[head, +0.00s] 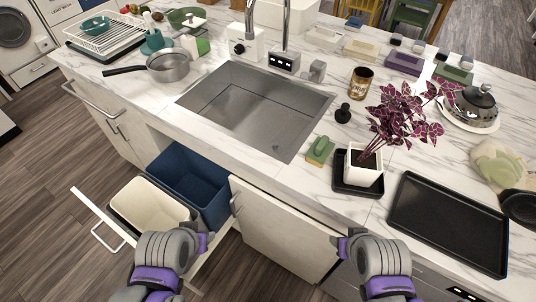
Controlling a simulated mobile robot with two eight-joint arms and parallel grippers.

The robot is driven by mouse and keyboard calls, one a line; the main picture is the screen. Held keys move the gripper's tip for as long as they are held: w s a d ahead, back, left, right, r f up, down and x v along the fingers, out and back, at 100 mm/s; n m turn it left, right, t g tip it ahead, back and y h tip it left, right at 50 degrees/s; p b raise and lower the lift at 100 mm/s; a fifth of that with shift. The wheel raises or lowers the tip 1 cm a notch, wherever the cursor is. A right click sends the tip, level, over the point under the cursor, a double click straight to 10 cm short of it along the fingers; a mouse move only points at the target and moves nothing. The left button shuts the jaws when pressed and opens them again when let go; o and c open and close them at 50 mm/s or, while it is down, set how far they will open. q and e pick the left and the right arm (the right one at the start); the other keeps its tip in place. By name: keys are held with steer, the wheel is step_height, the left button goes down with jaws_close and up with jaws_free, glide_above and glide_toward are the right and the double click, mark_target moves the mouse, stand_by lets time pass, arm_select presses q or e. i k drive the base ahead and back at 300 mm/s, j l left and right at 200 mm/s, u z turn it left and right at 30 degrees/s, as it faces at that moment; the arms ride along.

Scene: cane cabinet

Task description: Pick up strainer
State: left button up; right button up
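No object is clearly recognisable as a strainer. A small black knobbed piece (343,114) stands on the counter just right of the sink and may be a sink strainer or stopper. A green bowl-like item (184,17) at the back left could also be a strainer; its details are too small to tell. My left gripper (208,241) is low in front of the open bin drawer. My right gripper (342,244) is low in front of the cabinet front. Both are well apart from these items, and their finger openings are not clear.
The steel sink (238,105) is empty. A saucepan (167,66) and dish rack (102,38) stand left. A potted plant (364,165), green sponge (320,150), gold-labelled can (361,82) and black tray (450,222) stand right. The pulled-out drawer holds white (150,207) and blue (187,185) bins.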

mark_target(279, 149)
steer(key=j+u, duration=0.2)
steer(key=u, duration=1.3)
steer(key=k+l+z, duration=0.1)
steer(key=z, duration=1.4)
steer(key=j+u, duration=0.25)
steer(key=u, duration=0.2)
steer(key=i+j+u, duration=0.2)
steer(key=i, duration=0.2)
steer(key=l, duration=0.1)
